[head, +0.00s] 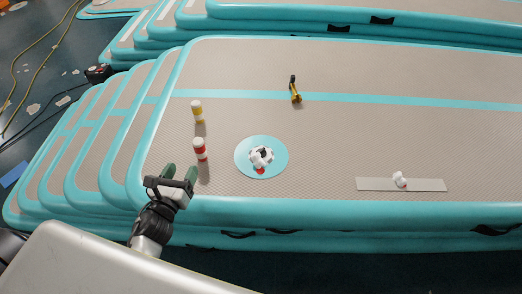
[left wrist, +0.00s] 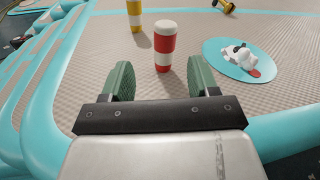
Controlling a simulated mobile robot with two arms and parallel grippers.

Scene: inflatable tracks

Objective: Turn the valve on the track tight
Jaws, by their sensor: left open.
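A round blue patch (head: 242,157) lies flat on the beige track top (head: 330,135). On it sits a white, lumpy fitting with dark and red parts (head: 261,156), which looks like the valve; its exact shape is too small to tell. It also shows at the right of the left wrist view (left wrist: 238,56). My left gripper (head: 180,172) is open and empty over the track's near left edge, left of the patch and apart from it. In the left wrist view its two green fingers (left wrist: 160,80) stand wide apart. My right gripper is not in view.
A red-and-white cylinder (head: 200,149) stands just beyond my left fingers. A yellow-and-white cylinder (head: 197,111) stands behind it. A brass-coloured tool (head: 295,90) lies farther back. A small white piece (head: 399,179) sits on a grey strip (head: 425,185) at right. More tracks lie behind.

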